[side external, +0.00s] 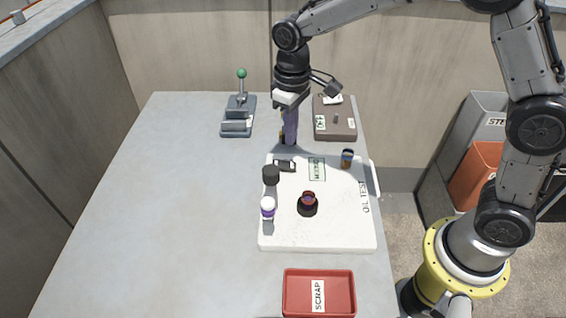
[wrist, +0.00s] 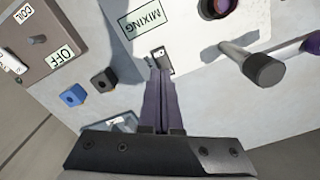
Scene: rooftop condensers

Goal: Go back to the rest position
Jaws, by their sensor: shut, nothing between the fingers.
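My gripper (side external: 289,140) hangs pointing down over the far edge of the white oil test tray (side external: 335,230). Its purple fingers are closed together and empty, and they also show in the wrist view (wrist: 160,80).
The table's left is clear.

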